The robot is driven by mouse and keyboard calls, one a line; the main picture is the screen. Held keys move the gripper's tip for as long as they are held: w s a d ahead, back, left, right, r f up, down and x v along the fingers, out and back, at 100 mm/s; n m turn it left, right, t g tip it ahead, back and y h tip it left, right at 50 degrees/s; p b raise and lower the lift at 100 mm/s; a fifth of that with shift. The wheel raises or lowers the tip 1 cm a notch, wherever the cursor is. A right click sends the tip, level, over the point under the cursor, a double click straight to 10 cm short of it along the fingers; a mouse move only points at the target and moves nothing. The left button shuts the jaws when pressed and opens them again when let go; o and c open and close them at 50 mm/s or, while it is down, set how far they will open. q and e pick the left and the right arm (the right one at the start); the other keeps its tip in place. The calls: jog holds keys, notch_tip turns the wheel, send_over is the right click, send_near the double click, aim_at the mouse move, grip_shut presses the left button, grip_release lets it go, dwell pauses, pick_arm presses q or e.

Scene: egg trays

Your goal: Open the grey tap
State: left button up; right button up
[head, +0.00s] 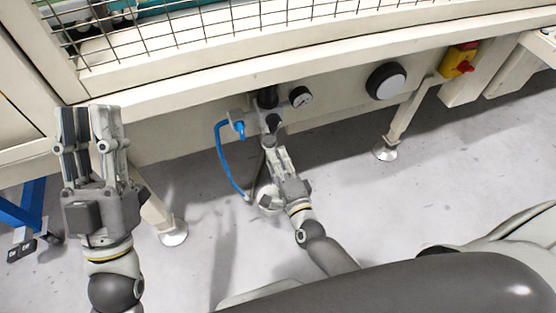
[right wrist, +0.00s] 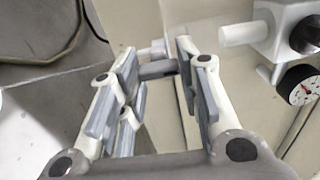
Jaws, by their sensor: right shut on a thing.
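The grey tap (head: 272,122) sits under the machine's front beam, below a black fitting. Its dark grey handle also shows in the right wrist view (right wrist: 157,69), between the fingertips. My right gripper (head: 275,150) reaches up to the tap from below and is shut on it; it also shows in the right wrist view (right wrist: 155,85). The finger pads hide part of the tap. My left gripper (head: 90,125) is raised at the left, far from the tap, with nothing visible in it. Its fingers stand close together, and the gap between them is unclear.
A pressure gauge (head: 301,96) is right of the tap. A blue hose (head: 222,160) loops down left of it. A round black-and-white knob (head: 386,81) and a yellow-red switch (head: 460,60) are further right. Machine feet (head: 173,233) stand on the grey floor.

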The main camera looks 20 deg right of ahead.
jog(key=o, duration=1)
jog(key=s, duration=1.2)
jog(key=shift+d, duration=0.25)
